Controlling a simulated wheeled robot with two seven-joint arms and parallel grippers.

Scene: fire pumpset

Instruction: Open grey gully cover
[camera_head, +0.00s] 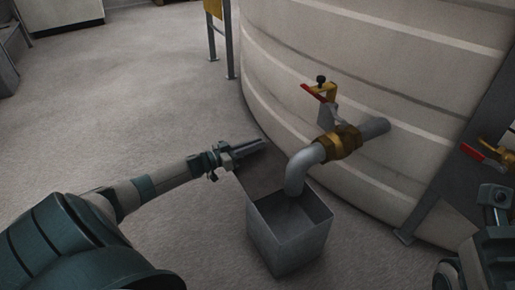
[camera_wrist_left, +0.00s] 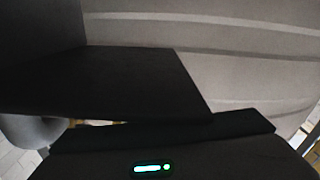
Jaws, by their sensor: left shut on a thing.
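The grey gully (camera_head: 305,255) is an open-topped square box on the floor, below the bent end of a grey pipe. Its cover (camera_head: 262,178) shows as a dark flat plate, swung up from the box at its left back side, so the inside of the box is visible. My left gripper (camera_head: 258,148) is at the upper edge of the cover and is shut on it. In the left wrist view the cover (camera_wrist_left: 120,85) fills much of the picture as a dark plate by the finger (camera_wrist_left: 190,130). The exact contact is too dark to see.
The grey pipe (camera_head: 298,170) with a brass fitting (camera_head: 342,142) and red-handled valve (camera_head: 320,92) comes out of a large pale tank (camera_head: 380,60). Another red-handled valve (camera_head: 478,153) is at the right. The floor (camera_head: 140,100) at the left is clear.

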